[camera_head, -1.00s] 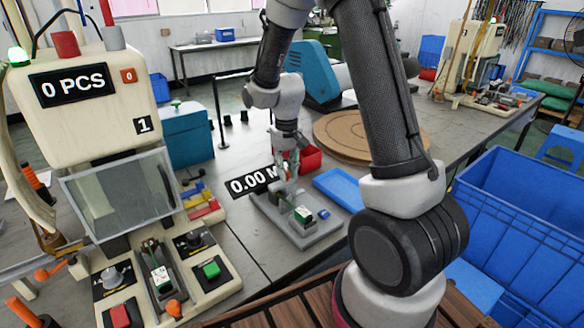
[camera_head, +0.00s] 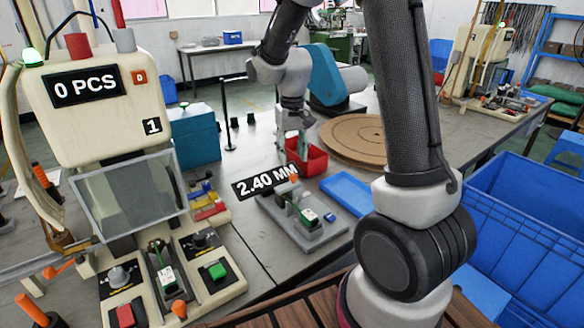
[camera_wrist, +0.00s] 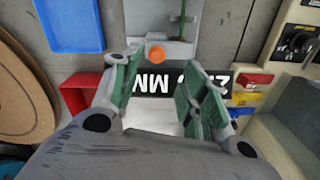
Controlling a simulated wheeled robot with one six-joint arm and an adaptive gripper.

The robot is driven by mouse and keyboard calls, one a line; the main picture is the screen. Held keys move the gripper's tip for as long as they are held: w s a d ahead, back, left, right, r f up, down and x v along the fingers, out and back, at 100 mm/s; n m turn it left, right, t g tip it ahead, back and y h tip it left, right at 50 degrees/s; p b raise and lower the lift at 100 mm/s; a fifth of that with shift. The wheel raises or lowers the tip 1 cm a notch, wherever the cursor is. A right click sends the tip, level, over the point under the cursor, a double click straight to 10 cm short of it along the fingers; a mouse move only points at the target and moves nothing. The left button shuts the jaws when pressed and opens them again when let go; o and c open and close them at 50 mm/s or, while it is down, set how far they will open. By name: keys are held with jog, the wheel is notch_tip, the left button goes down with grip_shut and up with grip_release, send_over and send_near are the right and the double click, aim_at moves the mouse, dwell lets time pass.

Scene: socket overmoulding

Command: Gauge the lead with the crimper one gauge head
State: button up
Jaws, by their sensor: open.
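The gauge head (camera_head: 312,238) is a grey plate with a small fixture and a black display (camera_head: 266,182) reading 2.40 MM. A small green and white part (camera_head: 308,215) sits on it. In the wrist view the display (camera_wrist: 178,84) appears upside down, with an orange knob (camera_wrist: 155,53) beside it and a thin green strip (camera_wrist: 183,18) on the plate; I cannot tell whether that strip is the lead. My gripper (camera_wrist: 160,95) is open, with nothing visible between its green-padded fingers. It also shows in the head view (camera_head: 297,150), above and behind the gauge. Crimper one (camera_head: 110,100) reads 0 PCS.
A blue tray (camera_head: 348,192) lies right of the gauge, and a round wooden board (camera_head: 350,133) lies farther back. Large blue crates (camera_head: 530,225) stand at the right. Yellow, blue and red bins (camera_head: 207,200) sit beside the crimper.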

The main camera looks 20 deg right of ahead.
notch_tip(320, 180, up, 5)
jog(key=shift+r, duration=0.1)
dwell(0.5)
jog(key=s+d+r+t, duration=0.2)
jog(key=s+r, duration=0.3)
jog(key=s, duration=0.7)
jog(key=s+d+r+t, duration=0.2)
jog(key=s+r, duration=0.3)
jog(key=s, duration=0.7)
jog(key=shift+s+d+r+n, duration=0.35)
jog(key=shift+d+n, duration=0.05)
jog(key=shift+d, duration=0.15)
